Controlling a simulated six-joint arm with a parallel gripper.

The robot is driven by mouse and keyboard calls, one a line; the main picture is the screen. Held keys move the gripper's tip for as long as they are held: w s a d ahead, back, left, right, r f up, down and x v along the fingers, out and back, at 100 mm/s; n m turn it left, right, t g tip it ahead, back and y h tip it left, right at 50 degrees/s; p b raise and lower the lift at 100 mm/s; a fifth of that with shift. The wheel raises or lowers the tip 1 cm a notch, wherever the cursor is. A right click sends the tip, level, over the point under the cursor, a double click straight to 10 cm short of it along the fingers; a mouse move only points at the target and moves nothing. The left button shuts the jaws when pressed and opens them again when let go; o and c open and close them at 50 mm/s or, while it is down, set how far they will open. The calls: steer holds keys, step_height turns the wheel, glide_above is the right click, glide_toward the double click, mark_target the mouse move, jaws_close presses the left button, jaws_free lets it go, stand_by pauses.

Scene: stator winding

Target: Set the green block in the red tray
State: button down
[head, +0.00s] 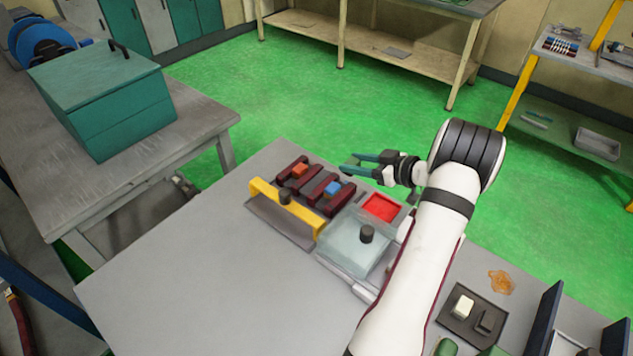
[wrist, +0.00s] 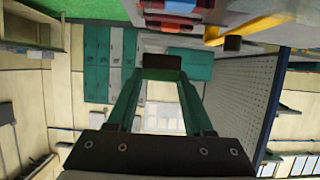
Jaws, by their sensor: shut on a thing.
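My gripper (head: 362,164) reaches out past the table's far edge, with teal fingers pointing left. Its fingers are shut on the green block (wrist: 163,74), which shows small and partly dark between the fingertips in the wrist view. In the head view the block (head: 350,161) is hard to separate from the teal fingers. The red tray (head: 382,207) is a bright red square in a grey frame, below and slightly right of the gripper in the head view, apart from it. It looks empty.
A dark red rack (head: 316,187) holds an orange block (head: 299,170) and a blue block (head: 332,189). A yellow-handled guard (head: 283,207) and a glassy box with a black knob (head: 353,249) stand near the tray. The table's left front (head: 190,290) is clear.

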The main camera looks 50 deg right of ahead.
steer(key=w+f, duration=0.2)
steer(key=w, duration=0.1)
steer(key=w+a+f, duration=0.1)
steer(key=w+f, duration=0.1)
steer(key=w, duration=0.1)
steer(key=w+a+f, duration=0.1)
steer(key=w+f, duration=0.1)
steer(key=w, duration=0.1)
steer(key=shift+w+f, duration=0.1)
steer(key=shift+w, duration=0.25)
step_height(320, 180, down, 4)
steer(key=shift+r, duration=0.25)
steer(key=shift+c, duration=1.5)
jaws_free()
